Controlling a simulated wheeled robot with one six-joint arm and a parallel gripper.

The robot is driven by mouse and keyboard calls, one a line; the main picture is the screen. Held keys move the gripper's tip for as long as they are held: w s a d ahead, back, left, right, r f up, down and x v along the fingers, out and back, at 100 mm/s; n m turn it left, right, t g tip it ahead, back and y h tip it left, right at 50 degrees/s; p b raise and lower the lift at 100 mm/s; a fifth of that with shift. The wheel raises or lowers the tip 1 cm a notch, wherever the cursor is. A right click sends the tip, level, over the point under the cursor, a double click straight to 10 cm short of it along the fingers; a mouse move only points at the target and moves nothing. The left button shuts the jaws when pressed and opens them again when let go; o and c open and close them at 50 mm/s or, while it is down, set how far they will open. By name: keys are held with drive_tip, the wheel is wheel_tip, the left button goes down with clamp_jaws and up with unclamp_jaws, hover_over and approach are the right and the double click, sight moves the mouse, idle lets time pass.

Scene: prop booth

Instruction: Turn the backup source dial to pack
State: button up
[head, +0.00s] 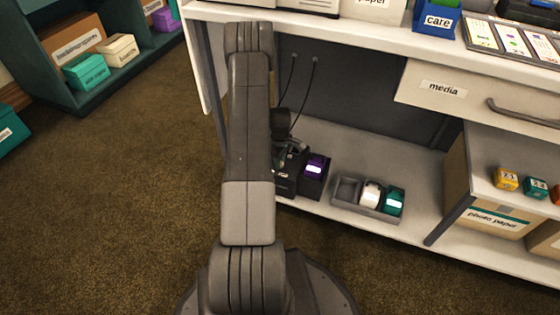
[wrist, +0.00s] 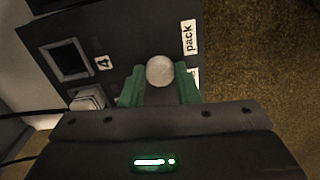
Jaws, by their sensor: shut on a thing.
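In the wrist view the backup source dial (wrist: 160,71) is a round pale knob on a dark panel (wrist: 125,42). My gripper (wrist: 160,88) has green fingers, one on each side of the knob, and is shut on it. A white "pack" label (wrist: 188,38) is on the panel, up and right of the knob. A second label below it is mostly hidden by the right finger. No pointer mark can be made out on the knob. In the head view my arm hides most of the dark unit and the dial.
A framed dark square (wrist: 65,60) and a "4" label (wrist: 104,63) are on the panel. On the low shelf, a purple item (head: 315,165) and a grey tray (head: 347,190) stand right of the unit. Two cables (head: 306,95) hang behind. The "media" drawer (head: 470,95) is above right.

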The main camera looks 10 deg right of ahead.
drive_tip(key=shift+n, duration=0.5)
drive_tip(key=o, duration=1)
drive_tip(key=shift+c, duration=0.2)
wheel_tip(320, 180, up, 14)
drive_tip(key=p, duration=0.4)
drive_tip(key=shift+p, duration=0.3)
drive_tip(key=shift+f, duration=0.1)
